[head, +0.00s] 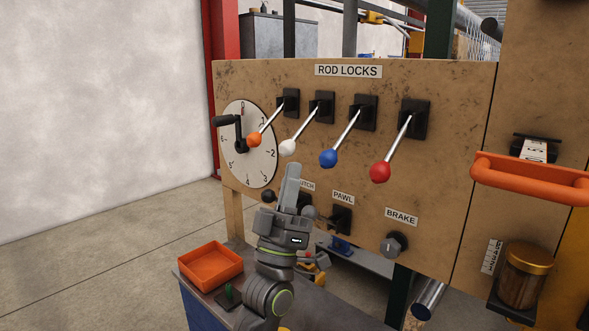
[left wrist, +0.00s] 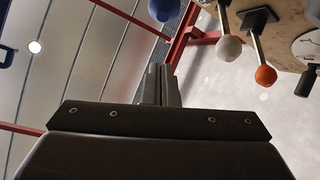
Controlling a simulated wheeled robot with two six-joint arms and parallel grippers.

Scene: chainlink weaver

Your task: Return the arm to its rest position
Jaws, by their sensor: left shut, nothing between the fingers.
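My left gripper (head: 291,170) points upward in front of the tan machine panel (head: 450,150) in the head view, below the rod lock levers. Its fingers are closed together with nothing between them, and they also show shut in the left wrist view (left wrist: 160,72). The gripper looks clear of the lever knobs and partly hides the clutch label and the area around it. My left arm rises from below, near the front edge of the bench. My right gripper is in neither view.
Levers with orange (head: 254,140), white (head: 288,148), blue (head: 328,158) and red (head: 380,172) knobs stick out above the gripper. A dial with a crank (head: 240,150) is at left, a brake knob (head: 395,245) at right. An orange tray (head: 211,282) sits beside the arm. Open floor lies left.

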